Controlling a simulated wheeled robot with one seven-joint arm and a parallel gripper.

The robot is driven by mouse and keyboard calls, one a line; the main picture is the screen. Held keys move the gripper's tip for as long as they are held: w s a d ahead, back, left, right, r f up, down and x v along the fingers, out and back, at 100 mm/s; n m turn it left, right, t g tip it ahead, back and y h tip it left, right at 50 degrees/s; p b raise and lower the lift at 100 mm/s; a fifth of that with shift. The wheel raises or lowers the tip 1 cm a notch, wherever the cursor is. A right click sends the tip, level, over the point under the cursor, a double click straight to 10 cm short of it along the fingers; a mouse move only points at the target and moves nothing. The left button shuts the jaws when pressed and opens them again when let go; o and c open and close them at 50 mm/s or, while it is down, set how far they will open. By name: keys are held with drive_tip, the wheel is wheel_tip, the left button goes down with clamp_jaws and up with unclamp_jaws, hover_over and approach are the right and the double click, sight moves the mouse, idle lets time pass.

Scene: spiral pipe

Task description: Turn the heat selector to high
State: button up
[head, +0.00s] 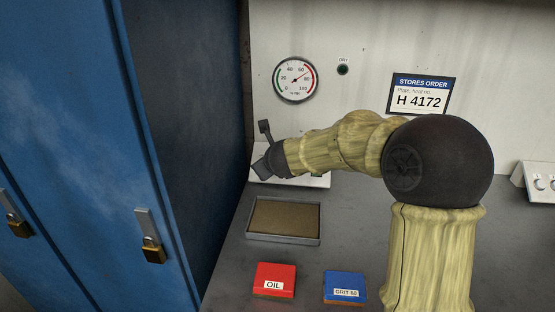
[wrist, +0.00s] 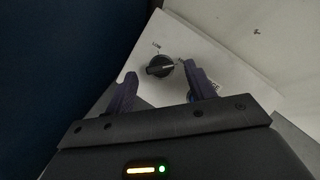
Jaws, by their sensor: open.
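The heat selector is a black round knob (wrist: 159,67) on a pale panel (wrist: 216,62) in the wrist view. Its light pointer mark points right, away from the LOW label above it. A label right of the knob is mostly hidden by a finger. My gripper (wrist: 160,73) is open, with one finger on each side of the knob in the picture; I cannot tell whether either touches it. In the head view my gripper (head: 264,147) is at the left end of the arm, over a white box (head: 317,181) near the blue locker. The knob is hidden there.
The blue locker (head: 184,100) stands close left of my gripper. A shallow tray (head: 248,235) lies in front, with a red OIL box (head: 275,279) and a blue GRIT 60 box (head: 345,287) nearer. A dial gauge (head: 296,80) and a stores-order sign (head: 420,93) are on the back wall.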

drive_tip(key=p+v, duration=0.4)
drive_tip(key=v, duration=1.2)
drive_tip(key=shift+a, duration=0.1)
